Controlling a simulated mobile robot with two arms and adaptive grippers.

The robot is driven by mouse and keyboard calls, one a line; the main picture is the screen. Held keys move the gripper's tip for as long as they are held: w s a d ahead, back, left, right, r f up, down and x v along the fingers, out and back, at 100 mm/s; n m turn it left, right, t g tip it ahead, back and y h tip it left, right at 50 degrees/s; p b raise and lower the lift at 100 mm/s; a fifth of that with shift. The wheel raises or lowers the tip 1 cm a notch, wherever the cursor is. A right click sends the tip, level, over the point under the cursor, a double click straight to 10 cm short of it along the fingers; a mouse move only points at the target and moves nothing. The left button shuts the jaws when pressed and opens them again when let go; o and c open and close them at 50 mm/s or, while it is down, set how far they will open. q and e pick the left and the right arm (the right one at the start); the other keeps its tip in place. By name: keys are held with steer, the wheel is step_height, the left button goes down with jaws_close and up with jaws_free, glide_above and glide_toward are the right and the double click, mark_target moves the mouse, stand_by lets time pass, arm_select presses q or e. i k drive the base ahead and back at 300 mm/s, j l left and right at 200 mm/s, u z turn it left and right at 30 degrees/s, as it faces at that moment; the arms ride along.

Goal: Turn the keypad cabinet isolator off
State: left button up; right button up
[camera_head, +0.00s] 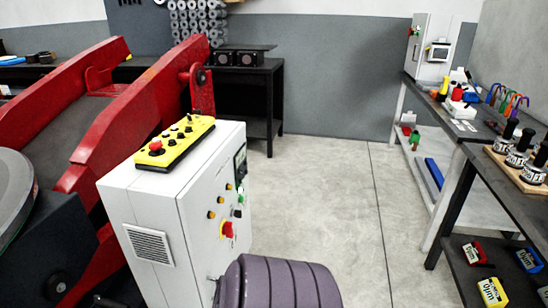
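A grey-white cabinet (428,62) stands on the far end of the right bench. A small box with a dark panel (439,53) is on its front; the panel is too small to tell whether it is a keypad. A small red and green control shows near its upper left. A nearer light grey cabinet (150,215) stands in the middle left. Its right face carries a red knob on a yellow plate (228,230), several orange and green buttons and a dark panel (240,162). I cannot read either cabinet's switch setting. Neither of my grippers is in view.
A yellow control box (176,144) lies on the near cabinet. Red positioner arms (120,125) fill the left. Padlocks (508,100) and stamp-like items stand on the right benches (480,155). A purple-grey ribbed shape (280,285) fills the bottom middle. The floor between (325,190) is clear.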

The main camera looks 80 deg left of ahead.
mark_target(227, 228)
steer(key=u, duration=5.1)
steer(key=z, duration=2)
steer(key=i+l, duration=1.05)
steer(key=l, duration=0.25)
steer(key=i+l, duration=1.1)
steer(key=l, duration=0.15)
steer(key=i+l, duration=0.55)
steer(key=l+u, duration=0.05)
steer(key=l, duration=0.05)
